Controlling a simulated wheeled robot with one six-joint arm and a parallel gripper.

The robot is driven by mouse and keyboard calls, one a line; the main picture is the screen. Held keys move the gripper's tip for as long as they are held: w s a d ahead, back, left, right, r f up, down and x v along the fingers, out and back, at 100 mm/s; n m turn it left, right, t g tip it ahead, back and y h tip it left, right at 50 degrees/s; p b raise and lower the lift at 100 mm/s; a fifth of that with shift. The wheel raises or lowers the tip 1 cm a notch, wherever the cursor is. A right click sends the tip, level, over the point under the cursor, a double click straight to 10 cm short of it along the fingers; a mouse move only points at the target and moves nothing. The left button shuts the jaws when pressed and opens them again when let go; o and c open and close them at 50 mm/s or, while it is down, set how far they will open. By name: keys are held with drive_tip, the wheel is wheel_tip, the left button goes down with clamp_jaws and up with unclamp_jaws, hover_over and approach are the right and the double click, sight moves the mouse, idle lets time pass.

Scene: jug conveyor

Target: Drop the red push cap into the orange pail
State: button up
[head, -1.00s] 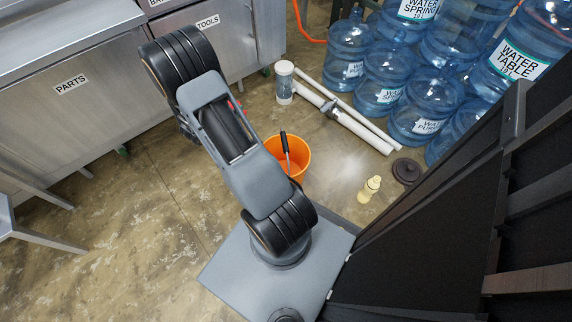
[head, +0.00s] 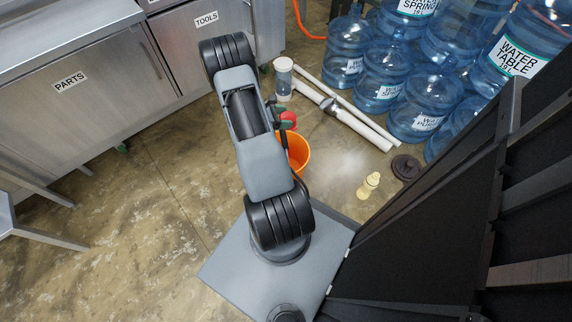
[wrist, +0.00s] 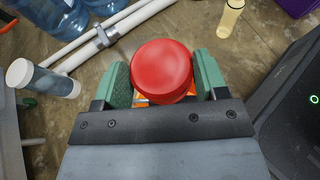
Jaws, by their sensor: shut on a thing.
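The red push cap (wrist: 161,72) is held between the two green fingers of my gripper (wrist: 163,80) in the wrist view. In the head view the red cap (head: 289,119) shows beside my arm, near the upper rim of the orange pail. The orange pail (head: 299,152) stands on the floor, partly hidden by my arm. Small bits of orange show beneath the cap in the wrist view; most of the pail is hidden there. My gripper (head: 283,117) is partly covered by my arm in the head view.
A yellow bottle (head: 368,186) and a dark round lid (head: 406,168) lie right of the pail. Blue water jugs (head: 412,118) fill the upper right. Steel cabinets (head: 110,100) stand left.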

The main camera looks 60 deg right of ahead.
sight(284, 135)
drive_tip(key=shift+f+b, duration=1.1)
drive_tip(key=shift+f, duration=0.75)
drive_tip(key=o, duration=1)
drive_tip(key=shift+r, duration=0.1)
drive_tip(key=p+v, duration=0.4)
drive_tip(key=v, duration=0.9)
drive_tip(key=shift+w+a+r, duration=0.1)
drive_tip(key=shift+w+a, duration=0.2)
